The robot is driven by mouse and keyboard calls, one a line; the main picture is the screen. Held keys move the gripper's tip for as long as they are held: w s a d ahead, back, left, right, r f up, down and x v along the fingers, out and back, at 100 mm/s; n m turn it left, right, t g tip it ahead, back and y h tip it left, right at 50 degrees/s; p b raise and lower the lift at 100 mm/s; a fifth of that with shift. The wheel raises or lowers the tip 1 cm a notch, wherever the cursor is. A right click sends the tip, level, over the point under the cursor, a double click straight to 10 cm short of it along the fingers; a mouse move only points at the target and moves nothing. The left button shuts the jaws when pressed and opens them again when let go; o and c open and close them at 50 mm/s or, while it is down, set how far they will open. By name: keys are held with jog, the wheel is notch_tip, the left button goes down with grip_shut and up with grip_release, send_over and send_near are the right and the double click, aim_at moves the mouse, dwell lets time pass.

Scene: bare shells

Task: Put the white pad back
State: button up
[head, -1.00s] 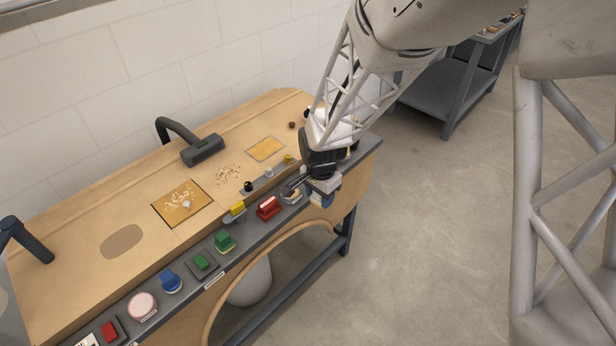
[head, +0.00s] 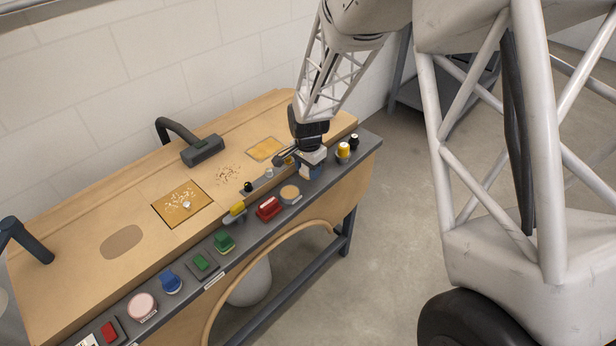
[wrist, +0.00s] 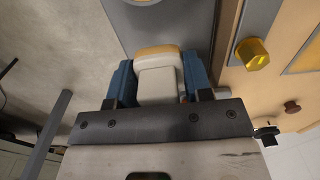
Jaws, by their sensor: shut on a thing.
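The white pad (wrist: 158,78), a white block with a tan-orange edge, sits between the two blue fingers of my gripper (wrist: 158,85) in the wrist view. My gripper is shut on it. In the head view my gripper (head: 309,171) is over the right part of the grey front rail (head: 255,231), and it hides most of the pad. I cannot tell whether the pad touches the rail. A round tan-topped piece (head: 290,193) is on the rail, just left of and nearer than my gripper.
Red (head: 268,208), green (head: 224,242), blue (head: 170,282) and pink (head: 142,306) pieces line the rail to the left. A yellow-topped bottle (head: 343,151) stands close right of my gripper. A yellow knob (wrist: 253,54) is beside it in the wrist view.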

aim_at(308, 183)
dwell(0.3)
jog(key=shift+f, duration=1.8)
jog(key=shift+f, duration=0.15)
jog(key=o, duration=0.9)
jog(key=shift+r, duration=0.2)
notch_tip(308, 183, up, 12)
